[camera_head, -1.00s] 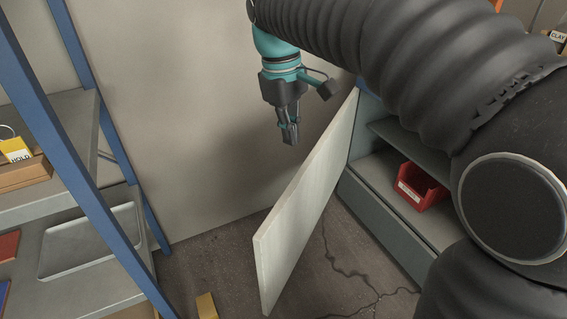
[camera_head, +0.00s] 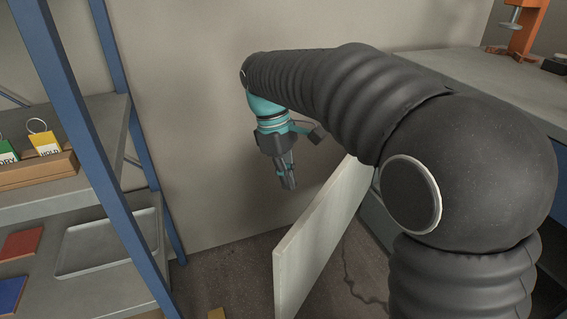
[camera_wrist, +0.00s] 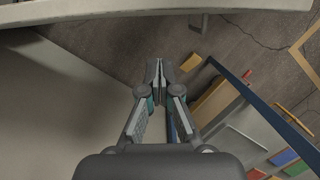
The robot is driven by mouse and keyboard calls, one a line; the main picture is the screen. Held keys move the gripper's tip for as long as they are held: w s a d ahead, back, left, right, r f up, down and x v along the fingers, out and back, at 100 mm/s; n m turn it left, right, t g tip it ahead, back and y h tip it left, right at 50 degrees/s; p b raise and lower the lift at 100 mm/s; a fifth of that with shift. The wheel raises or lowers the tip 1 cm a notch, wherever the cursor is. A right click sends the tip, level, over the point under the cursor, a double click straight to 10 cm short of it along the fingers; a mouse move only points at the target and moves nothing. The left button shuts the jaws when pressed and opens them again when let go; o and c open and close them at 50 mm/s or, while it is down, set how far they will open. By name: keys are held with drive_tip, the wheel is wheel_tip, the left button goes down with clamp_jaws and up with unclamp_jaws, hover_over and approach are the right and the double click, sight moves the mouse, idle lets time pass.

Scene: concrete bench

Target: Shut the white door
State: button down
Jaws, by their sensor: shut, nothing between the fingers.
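The white door (camera_head: 318,238) stands open in the head view, swung out from the grey cabinet (camera_head: 376,228) under the bench. Its far end meets the cabinet; its free edge points toward the lower left. My gripper (camera_head: 290,184) is shut and empty, pointing down on the left side of the door, between it and the wall. A gap shows between the fingers and the door in the picture. In the wrist view my gripper (camera_wrist: 159,72) is also shut with nothing held. A pale edge, probably the door (camera_wrist: 130,14), crosses the top there. My arm hides most of the cabinet opening.
The plain wall (camera_head: 205,120) is behind my gripper. The bench top (camera_head: 470,85) carries an orange clamp (camera_head: 524,25). Cracked floor shows below.

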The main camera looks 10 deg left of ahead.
drive_tip(key=d, duration=0.1)
drive_tip(key=s+d, duration=0.1)
drive_tip(key=d+f, duration=0.1)
drive_tip(key=d, duration=0.1)
drive_tip(key=shift+s+f+b, duration=0.1)
drive_tip(key=shift+s+b, duration=0.2)
drive_tip(key=shift+b, duration=0.05)
drive_tip(key=shift+s+d, duration=0.1)
